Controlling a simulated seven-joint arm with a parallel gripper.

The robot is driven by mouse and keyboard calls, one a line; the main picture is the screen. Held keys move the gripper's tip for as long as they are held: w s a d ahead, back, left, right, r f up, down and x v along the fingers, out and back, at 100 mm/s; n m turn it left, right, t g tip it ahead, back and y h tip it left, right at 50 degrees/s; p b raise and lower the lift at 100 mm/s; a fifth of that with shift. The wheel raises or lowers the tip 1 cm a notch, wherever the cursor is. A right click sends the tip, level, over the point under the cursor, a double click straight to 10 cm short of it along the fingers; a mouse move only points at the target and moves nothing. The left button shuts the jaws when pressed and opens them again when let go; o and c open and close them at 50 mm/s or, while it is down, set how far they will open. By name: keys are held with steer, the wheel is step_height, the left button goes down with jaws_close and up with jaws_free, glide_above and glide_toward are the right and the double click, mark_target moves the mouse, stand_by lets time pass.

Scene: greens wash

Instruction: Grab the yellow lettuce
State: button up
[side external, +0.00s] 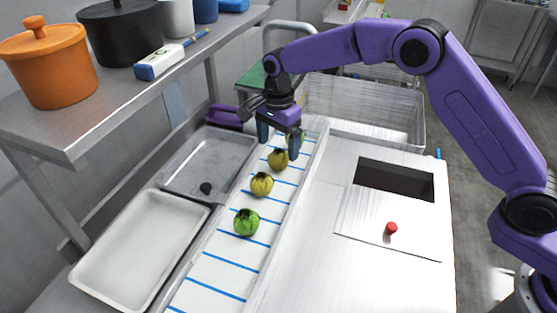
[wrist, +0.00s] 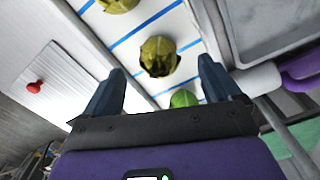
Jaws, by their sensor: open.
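Two yellow lettuces lie on the white strip with blue lines. The farther yellow lettuce (side external: 278,160) is just below my gripper (side external: 279,143) in the side view. In the wrist view this dull yellow head (wrist: 159,57) shows between the fingertips of my gripper (wrist: 161,72). The jaws are open and empty. The other yellow lettuce (side external: 262,184) lies nearer the camera, and it shows cut off at the top of the wrist view (wrist: 119,4). A green lettuce (wrist: 184,98) lies on the other side, partly hidden by my gripper in the side view.
Another green lettuce (side external: 247,223) lies at the strip's near end. A grey tray (side external: 226,150) holding a small black item and an empty white tray (side external: 140,245) stand left. Right is a white counter with a dark opening (side external: 394,181) and red knob (side external: 391,229). A shelf holds pots.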

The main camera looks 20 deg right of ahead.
mark_target(279, 150)
step_height(279, 150, down, 5)
steer(key=shift+s+f, duration=0.1)
steer(key=c, duration=1.1)
